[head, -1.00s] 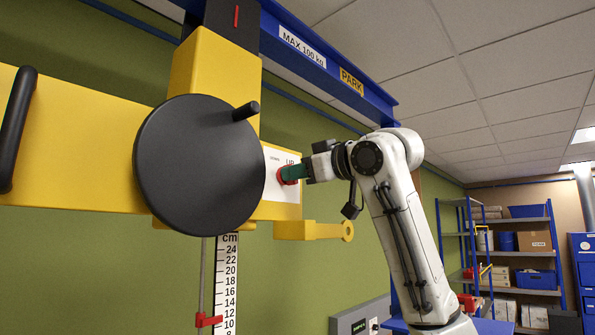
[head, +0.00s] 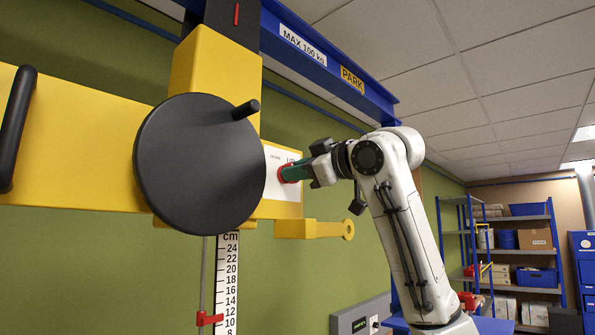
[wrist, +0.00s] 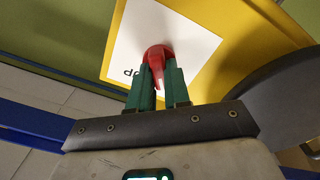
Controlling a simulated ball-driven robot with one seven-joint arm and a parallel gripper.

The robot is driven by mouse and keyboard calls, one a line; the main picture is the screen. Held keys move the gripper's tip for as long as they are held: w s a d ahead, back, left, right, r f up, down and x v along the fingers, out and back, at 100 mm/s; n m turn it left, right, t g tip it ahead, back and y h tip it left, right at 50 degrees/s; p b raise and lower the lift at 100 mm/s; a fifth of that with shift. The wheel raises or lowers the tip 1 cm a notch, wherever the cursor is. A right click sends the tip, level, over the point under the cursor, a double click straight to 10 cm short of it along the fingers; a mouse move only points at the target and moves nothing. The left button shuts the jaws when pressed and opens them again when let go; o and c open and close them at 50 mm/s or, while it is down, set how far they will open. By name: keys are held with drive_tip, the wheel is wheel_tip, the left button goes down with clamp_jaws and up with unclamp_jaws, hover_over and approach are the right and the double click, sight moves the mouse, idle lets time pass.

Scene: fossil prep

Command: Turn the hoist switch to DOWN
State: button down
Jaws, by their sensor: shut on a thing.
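The hoist switch is a red knob (wrist: 157,55) on a white label plate (wrist: 190,40) fixed to the yellow hoist body (wrist: 255,28). In the head view the knob (head: 283,174) shows at the tips of my gripper (head: 291,172), with "UP" lettering just above it. My gripper (wrist: 159,80) has green fingers, one on each side of the knob's pointed grip, and is shut on it. In the wrist view the pointer end of the knob lies between the fingers. Part of the label is hidden by the fingers and knob.
A large black handwheel (head: 200,165) with a peg stands close left of the switch. A yellow arm with an eye (head: 320,229) juts out below. A blue beam (head: 300,50) runs overhead. A cm scale (head: 228,280) hangs below the wheel.

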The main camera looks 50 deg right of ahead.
drive_tip(key=c, duration=1.1)
unclamp_jaws()
drive_tip(key=shift+s, duration=0.1)
drive_tip(key=s+b, duration=0.4)
drive_tip(key=s, duration=0.6)
drive_tip(key=shift+s+d, duration=0.15)
drive_tip(key=shift+s, duration=0.2)
